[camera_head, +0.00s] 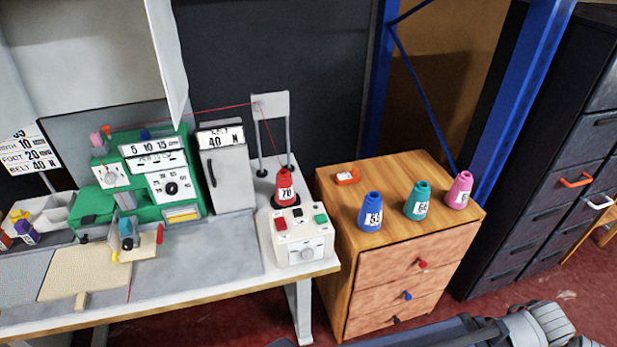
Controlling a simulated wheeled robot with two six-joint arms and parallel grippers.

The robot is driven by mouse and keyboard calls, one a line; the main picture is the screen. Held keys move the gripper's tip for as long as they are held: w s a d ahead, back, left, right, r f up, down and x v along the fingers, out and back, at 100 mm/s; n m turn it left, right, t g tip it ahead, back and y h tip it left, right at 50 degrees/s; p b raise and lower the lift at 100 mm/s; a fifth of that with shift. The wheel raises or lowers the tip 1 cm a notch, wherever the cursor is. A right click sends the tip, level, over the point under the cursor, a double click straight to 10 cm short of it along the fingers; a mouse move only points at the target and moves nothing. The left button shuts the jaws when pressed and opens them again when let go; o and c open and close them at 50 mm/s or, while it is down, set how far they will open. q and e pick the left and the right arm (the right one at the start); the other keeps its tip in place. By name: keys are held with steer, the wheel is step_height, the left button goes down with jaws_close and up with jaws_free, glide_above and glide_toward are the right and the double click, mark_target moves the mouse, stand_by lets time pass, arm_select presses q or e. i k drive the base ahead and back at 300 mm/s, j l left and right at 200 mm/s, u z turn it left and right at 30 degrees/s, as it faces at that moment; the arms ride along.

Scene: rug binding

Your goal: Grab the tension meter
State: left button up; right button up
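No thing in view is plainly labelled as a tension meter. A small orange device with a pale face (347,176) lies flat on the back left of the wooden cabinet top (390,185); it may be the meter, but it is too small to read. A grey upright box with a "40 N" display (228,170) stands at the back of the workbench (215,255). Neither of my grippers shows. Only grey links of my own arm show at the bottom right, well apart from both devices.
Blue (370,212), teal (417,201) and pink (459,190) thread cones stand on the cabinet, right and front of the orange device. A red cone (285,187) stands behind a white control box (302,235). A green machine (150,175) fills the bench's left. A blue post (525,100) rises behind the cabinet.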

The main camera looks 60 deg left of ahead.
mark_target(352, 176)
steer(key=u, duration=1.75)
steer(key=i+l+z, duration=0.1)
steer(key=l, duration=0.25)
steer(key=i+l+z, duration=0.15)
steer(key=l, duration=0.2)
steer(key=i+l+z, duration=0.1)
steer(key=l, duration=0.2)
steer(key=i+j, duration=0.15)
steer(key=j, duration=0.15)
steer(key=i+j, duration=0.15)
steer(key=j, duration=0.15)
